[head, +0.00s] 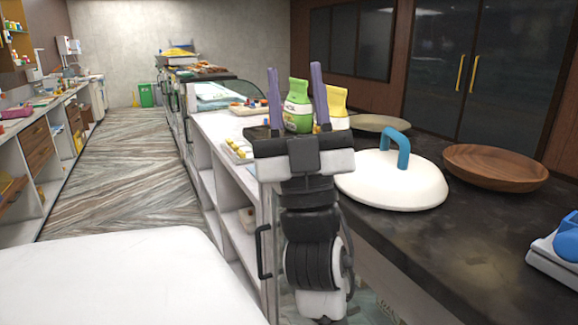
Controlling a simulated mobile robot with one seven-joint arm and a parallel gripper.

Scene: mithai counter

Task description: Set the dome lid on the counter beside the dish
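The dome lid (385,187) is white with a blue arched handle and sits on the dark counter (440,230), right of my gripper. A brown wooden dish (497,165) lies right of it. A shallow grey-green dish (380,122) lies behind the lid. I cannot tell which dish the task means. What is under the lid is hidden. My gripper (294,70) has its two purple fingers raised and spread wide apart. It is open and holds nothing; a green bottle shows between the fingers, farther back.
The green bottle (298,108) and a yellow bottle (336,108) stand behind my gripper. A blue-and-white device (558,250) is at the right edge. Bare counter lies in front of the lid and wooden dish. The striped floor aisle (130,170) at left is clear.

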